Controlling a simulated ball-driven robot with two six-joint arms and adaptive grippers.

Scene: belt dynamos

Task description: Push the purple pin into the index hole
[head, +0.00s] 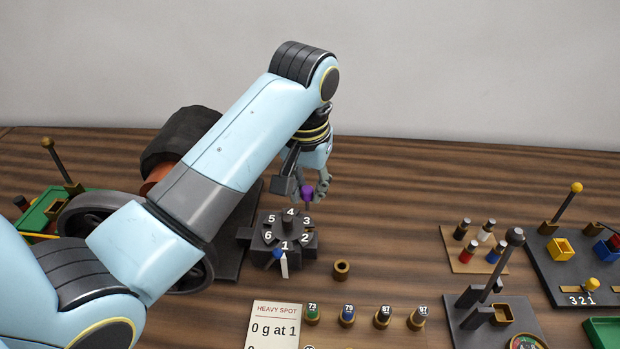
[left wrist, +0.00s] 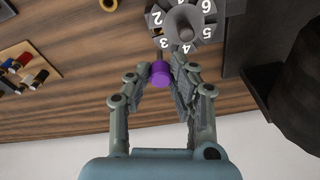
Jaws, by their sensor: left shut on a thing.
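The purple pin (head: 308,192) is held in my left gripper (head: 310,190), just behind the numbered dark wheel (head: 284,236), near its 3 and 4. In the left wrist view the purple pin (left wrist: 161,72) shows between the fingertips of my left gripper (left wrist: 161,80), below the wheel's 3 and 4. The wheel carries numbers 1 to 6 around a central hub, with the 1 facing front beside a blue-and-white pointer (head: 281,260). I cannot make out the index hole, nor whether the pin's tip is inside anything. My right gripper is not in view.
A brass ring (head: 341,270) lies right of the wheel. A card reading "0 g at 1" (head: 274,328) and several numbered weights (head: 347,315) stand in front. A dark lever stand (head: 492,305) and a board with coloured pegs (head: 478,258) are at the right.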

